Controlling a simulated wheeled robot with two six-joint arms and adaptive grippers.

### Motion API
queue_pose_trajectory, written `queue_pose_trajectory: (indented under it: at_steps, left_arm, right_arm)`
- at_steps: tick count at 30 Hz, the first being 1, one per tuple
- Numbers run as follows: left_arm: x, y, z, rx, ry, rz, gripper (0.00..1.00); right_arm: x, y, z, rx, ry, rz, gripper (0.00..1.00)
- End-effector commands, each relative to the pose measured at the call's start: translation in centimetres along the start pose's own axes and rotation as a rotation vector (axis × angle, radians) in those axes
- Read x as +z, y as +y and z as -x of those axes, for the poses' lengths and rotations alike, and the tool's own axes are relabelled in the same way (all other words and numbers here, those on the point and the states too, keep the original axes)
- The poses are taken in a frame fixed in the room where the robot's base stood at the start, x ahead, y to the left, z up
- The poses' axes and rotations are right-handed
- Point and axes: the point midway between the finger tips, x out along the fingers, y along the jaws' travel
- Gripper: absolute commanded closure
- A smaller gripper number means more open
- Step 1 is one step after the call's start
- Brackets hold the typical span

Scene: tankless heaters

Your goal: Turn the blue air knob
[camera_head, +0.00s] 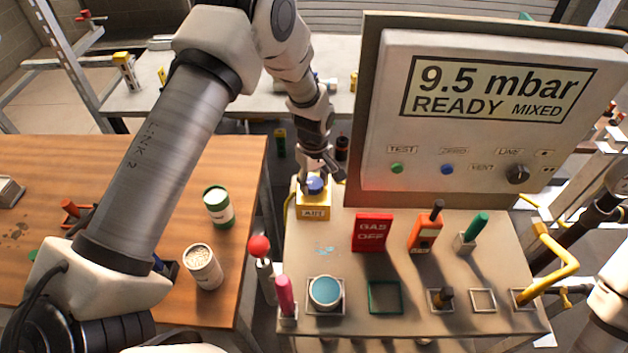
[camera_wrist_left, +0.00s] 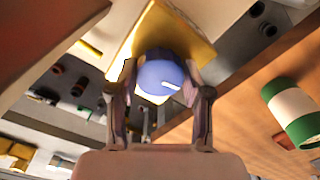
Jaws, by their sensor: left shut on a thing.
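The blue air knob (camera_head: 315,185) sits on a yellow block (camera_head: 313,207) with a label, at the back left corner of the bench in the head view. My left gripper (camera_head: 328,179) reaches down to it from above. In the left wrist view the blue knob (camera_wrist_left: 162,77) lies between the two fingers of my left gripper (camera_wrist_left: 160,90), which is shut on it. My right gripper is not in view; part of my right arm shows at the right edge.
The panel (camera_head: 490,110) reads "9.5 mbar READY MIXED" and stands right of the knob. A red GAS OFF block (camera_head: 372,232), an orange block (camera_head: 425,232) and a teal cup (camera_head: 325,291) stand on the bench. A red-topped lever (camera_head: 259,247) is at its left. A wooden table (camera_head: 245,160) lies further left.

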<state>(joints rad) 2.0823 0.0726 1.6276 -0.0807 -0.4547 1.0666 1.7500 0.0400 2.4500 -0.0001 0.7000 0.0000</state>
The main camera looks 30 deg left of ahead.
Motion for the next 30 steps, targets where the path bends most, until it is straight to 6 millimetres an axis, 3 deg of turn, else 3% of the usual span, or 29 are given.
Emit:
queue_pose_trajectory:
  at_steps: [22,23,24,30]
  left_arm:
    - [0.03,-0.02,-0.07,-0.001,-0.001,0.100,0.86]
    - [0.03,-0.02,-0.07,-0.001,-0.001,0.100,0.41]
    - [0.03,-0.02,-0.06,-0.001,-0.001,0.100,0.27]
    - [0.02,0.00,-0.03,-0.001,0.000,0.099,0.26]
  right_arm:
    - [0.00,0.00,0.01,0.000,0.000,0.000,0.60]
    - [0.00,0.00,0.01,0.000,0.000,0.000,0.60]
    - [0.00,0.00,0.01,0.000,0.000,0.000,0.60]
    - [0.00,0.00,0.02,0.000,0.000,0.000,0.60]
